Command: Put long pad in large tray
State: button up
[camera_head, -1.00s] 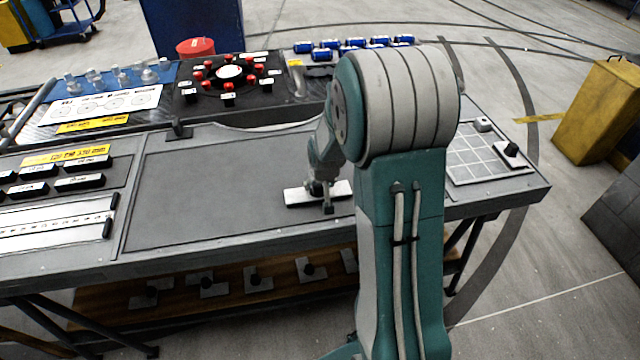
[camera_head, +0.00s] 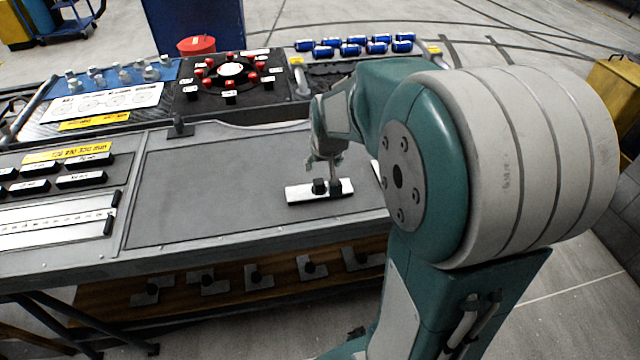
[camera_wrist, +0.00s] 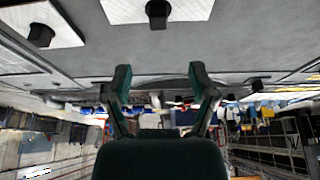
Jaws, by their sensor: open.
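A long white pad (camera_head: 300,194) with a black knob lies flat on the dark grey work surface (camera_head: 200,190), near the front edge of the bench. My gripper (camera_head: 334,182) is at the pad's right half, close to the knob; contact cannot be told in the head view. In the wrist view, my gripper (camera_wrist: 160,78) is open, with nothing between its two fingers. A white plate with a black knob (camera_wrist: 157,14) shows beyond the fingertips. A second white piece (camera_wrist: 25,14) with a dark knob is at the left. No tray can be identified for certain.
A black panel with red knobs (camera_head: 230,75) and a red round container (camera_head: 196,46) are behind the work surface. Black labelled blocks (camera_head: 80,180) lie at left. Several knobbed plates (camera_head: 258,277) rest on the lower shelf.

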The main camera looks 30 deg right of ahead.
jog(key=s+a+r+n, duration=0.1)
jog(key=s+a+r, duration=0.2)
jog(key=s, duration=0.3)
jog(key=s+a+r+n, duration=0.1)
jog(key=s+a+r, duration=0.2)
jog(key=s+a, duration=0.2)
jog(key=s+a+r+n+t+y, duration=0.1)
jog(key=s+a+r, duration=0.2)
jog(key=s, duration=0.5)
jog(key=shift+s+a+r, duration=0.3)
jog(key=shift+a+r, duration=0.1)
jog(key=shift+a, duration=0.1)
jog(key=shift+c, duration=0.3)
